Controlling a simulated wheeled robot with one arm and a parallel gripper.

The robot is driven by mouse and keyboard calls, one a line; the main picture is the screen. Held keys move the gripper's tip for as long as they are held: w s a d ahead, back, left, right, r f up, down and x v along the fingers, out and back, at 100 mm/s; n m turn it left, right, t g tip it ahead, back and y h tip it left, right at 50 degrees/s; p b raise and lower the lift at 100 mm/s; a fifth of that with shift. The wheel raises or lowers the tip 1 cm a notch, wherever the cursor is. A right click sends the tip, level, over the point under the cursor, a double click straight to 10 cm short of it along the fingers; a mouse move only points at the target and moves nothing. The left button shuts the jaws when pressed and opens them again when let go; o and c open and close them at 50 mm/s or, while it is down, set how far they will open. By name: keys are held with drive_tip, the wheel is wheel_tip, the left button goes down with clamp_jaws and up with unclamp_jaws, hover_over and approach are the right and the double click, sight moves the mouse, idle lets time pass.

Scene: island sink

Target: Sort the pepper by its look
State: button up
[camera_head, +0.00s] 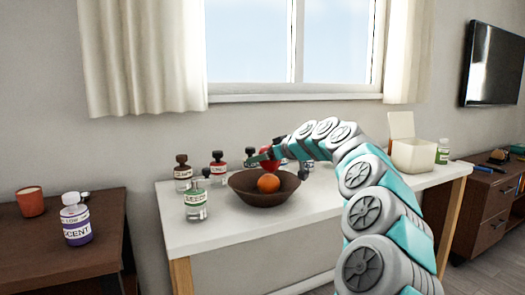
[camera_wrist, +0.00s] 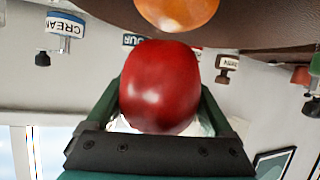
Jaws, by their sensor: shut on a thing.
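My gripper (camera_head: 262,161) is shut on a smooth, shiny red pepper (camera_wrist: 158,82), with one finger on each side of it. In the head view the pepper (camera_head: 269,157) is small and partly hidden by my gripper. It is held above the dark brown bowl (camera_head: 243,191) on the white table. An orange, round thing (camera_head: 268,184) lies in the bowl. In the wrist view the orange thing (camera_wrist: 177,9) and the bowl (camera_wrist: 262,27) show at the top edge, apart from the pepper.
Several small bottles, such as a green-labelled one (camera_head: 196,204) and a red-labelled one (camera_head: 218,168), stand around the bowl's left and back. A white open box (camera_head: 413,154) stands at the table's right. The table front (camera_head: 215,235) is clear.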

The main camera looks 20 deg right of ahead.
drive_tip(key=shift+f, duration=0.25)
drive_tip(key=o, duration=1.2)
drive_tip(key=shift+o, duration=0.2)
drive_tip(key=b+v, duration=0.1)
drive_tip(key=v, duration=0.6)
drive_tip(key=shift+s+r, duration=0.2)
drive_tip(key=shift+s, duration=0.15)
